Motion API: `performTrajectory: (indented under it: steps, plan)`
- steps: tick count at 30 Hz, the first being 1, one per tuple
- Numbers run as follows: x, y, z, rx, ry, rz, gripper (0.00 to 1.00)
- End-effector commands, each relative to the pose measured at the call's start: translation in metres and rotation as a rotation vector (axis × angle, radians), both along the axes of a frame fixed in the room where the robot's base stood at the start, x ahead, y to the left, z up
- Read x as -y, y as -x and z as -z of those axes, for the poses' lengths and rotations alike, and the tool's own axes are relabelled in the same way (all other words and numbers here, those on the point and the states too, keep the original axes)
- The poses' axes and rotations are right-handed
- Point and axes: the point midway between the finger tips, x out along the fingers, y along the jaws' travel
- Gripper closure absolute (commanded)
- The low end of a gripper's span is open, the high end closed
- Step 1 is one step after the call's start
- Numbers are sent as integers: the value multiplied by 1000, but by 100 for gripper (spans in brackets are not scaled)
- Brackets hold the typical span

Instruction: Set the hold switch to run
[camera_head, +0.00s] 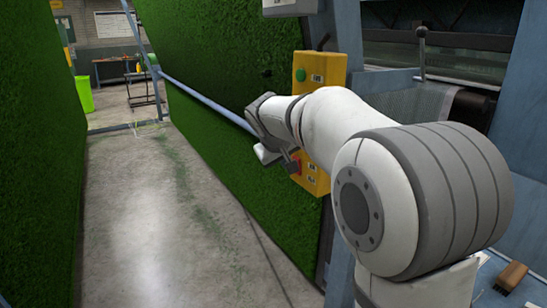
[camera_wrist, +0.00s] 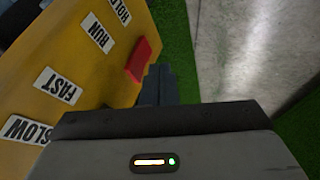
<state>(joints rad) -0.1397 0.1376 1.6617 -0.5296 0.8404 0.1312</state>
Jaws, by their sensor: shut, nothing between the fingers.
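A yellow control box (camera_head: 315,70) is mounted between the green turf wall and the machine in the head view. In the wrist view its yellow face (camera_wrist: 110,75) carries the labels HOLD (camera_wrist: 120,10), RUN (camera_wrist: 97,33), FAST (camera_wrist: 58,86) and SLOW (camera_wrist: 27,130). A red switch part (camera_wrist: 143,60) stands near the RUN label, at the right of the face. My gripper (camera_wrist: 159,75) is shut and empty, its fingertips just below and beside the red part. I cannot tell whether they touch, or which label the switch points to. In the head view my arm partly hides the box.
A green button (camera_head: 300,75) sits on the box's upper part. Turf walls (camera_head: 215,60) flank a clear concrete aisle (camera_head: 150,220). A blue rail (camera_head: 205,100) runs along the right wall. A lever with a ball knob (camera_head: 422,50) stands by the machine at right.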

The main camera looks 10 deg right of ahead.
Motion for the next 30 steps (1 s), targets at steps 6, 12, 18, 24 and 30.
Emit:
performTrajectory:
  steps: [6, 12, 18, 24, 30]
  plan:
    - [12, -5, -2, -1, -1, 0, 100]
    - [12, -5, -1, -1, 0, -1, 100]
    - [18, -5, -3, -5, -7, 6, 100]
    - [16, -6, -2, -10, -16, 1, 100]
    - [15, -6, -5, -9, -16, 1, 100]
